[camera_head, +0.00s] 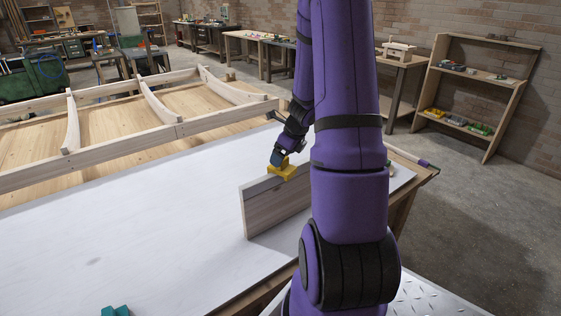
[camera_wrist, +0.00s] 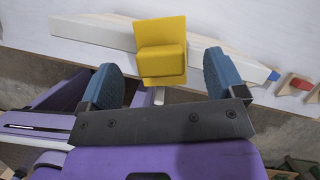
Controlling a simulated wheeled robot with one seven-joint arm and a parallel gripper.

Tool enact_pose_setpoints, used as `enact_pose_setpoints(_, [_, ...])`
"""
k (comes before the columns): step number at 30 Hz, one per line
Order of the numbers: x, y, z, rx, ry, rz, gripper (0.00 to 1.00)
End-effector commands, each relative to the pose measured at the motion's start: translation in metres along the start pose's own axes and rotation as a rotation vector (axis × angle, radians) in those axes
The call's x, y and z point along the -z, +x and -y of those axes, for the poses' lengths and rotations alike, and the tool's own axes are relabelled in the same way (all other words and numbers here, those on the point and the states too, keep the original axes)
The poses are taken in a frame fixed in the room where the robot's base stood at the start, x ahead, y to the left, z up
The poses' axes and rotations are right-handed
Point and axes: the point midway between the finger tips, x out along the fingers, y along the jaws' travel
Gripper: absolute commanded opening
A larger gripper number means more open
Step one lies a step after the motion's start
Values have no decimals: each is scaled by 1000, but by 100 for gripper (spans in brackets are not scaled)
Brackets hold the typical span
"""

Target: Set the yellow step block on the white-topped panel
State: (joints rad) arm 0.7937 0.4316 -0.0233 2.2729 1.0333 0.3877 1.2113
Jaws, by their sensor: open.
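The yellow step block (camera_head: 284,170) rests on the top edge of an upright pale wooden board (camera_head: 265,207). The board stands on the white-topped panel (camera_head: 120,238). In the wrist view the yellow block (camera_wrist: 160,40) shows its stepped shape, with the board (camera_wrist: 95,36) running behind it. My gripper (camera_head: 279,158) is just above and beside the block. Its blue fingers (camera_wrist: 163,80) are open, one on each side of the block's near end, with gaps visible. The arm hides part of the board and panel in the head view.
A wooden frame with curved ribs (camera_head: 150,105) lies along the panel's far side. A teal piece (camera_head: 115,311) is at the near edge. Small red-and-wood pieces (camera_wrist: 295,84) lie right of the board in the wrist view. The panel's left part is clear.

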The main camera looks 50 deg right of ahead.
Motion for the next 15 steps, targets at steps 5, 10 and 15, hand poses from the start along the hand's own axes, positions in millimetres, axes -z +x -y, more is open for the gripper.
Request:
enact_pose_setpoints(5, [-1,-34,0,3,-2,2,89])
enact_pose_setpoints(10, [0,-60,0,2,-1,1,89])
enact_pose_setpoints(15, [0,-75,0,1,0,0,89])
